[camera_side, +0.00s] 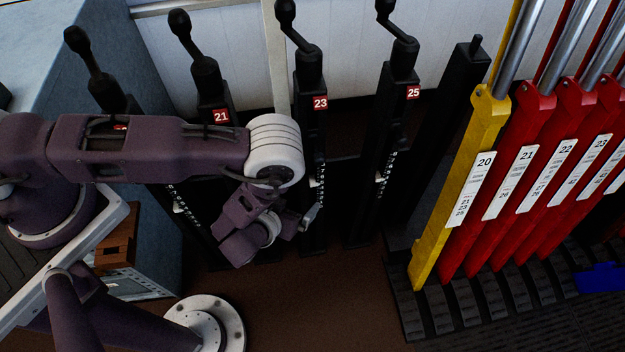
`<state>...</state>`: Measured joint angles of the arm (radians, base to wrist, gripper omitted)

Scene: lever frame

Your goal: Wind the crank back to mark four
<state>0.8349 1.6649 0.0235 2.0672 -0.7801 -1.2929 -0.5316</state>
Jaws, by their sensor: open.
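Several black posts stand in a row, each with a cranked black handle on top. The crank on the post with red plate 21 (206,70), the crank on post 23 (305,55) and the crank on post 25 (400,45) show clearly. Small white marks (387,170) run down the front of the posts, too small to read. My gripper (311,216) is low in front of post 23, well below its crank and apart from it. It is open, and I see nothing held in it. My forearm hides part of the posts at the left.
A yellow lever (458,190) with plate 20 and several red levers (507,205) stand at the right on a black ribbed base (450,318). A blue object (600,277) lies at the right edge. The brown floor (320,300) in front is clear.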

